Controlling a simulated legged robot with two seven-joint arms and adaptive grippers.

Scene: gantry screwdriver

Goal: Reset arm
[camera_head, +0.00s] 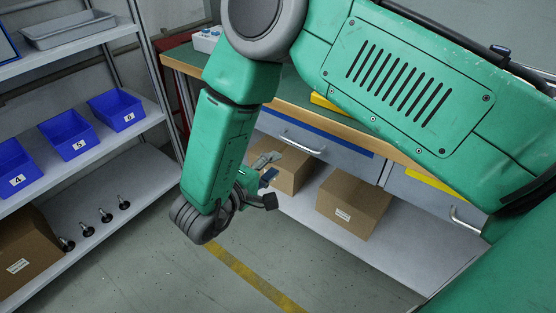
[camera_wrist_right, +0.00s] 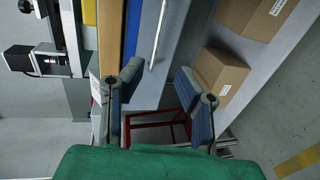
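My right arm, green, reaches in from the right in the head view and bends downward in front of the workbench (camera_head: 290,100). My right gripper (camera_head: 268,185) is partly hidden behind the forearm and wrist there. In the right wrist view, my right gripper (camera_wrist_right: 160,92) has its two blue-padded fingers spread wide apart, with nothing between them. It hangs in the air near the bench front. My left gripper is not in view.
Cardboard boxes (camera_head: 352,203) sit on the bench's lower shelf. A shelving rack (camera_head: 130,155) at left holds numbered blue bins (camera_head: 118,109), a grey tray (camera_head: 70,30) and several small dark parts. The floor with a yellow line (camera_head: 245,275) is clear.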

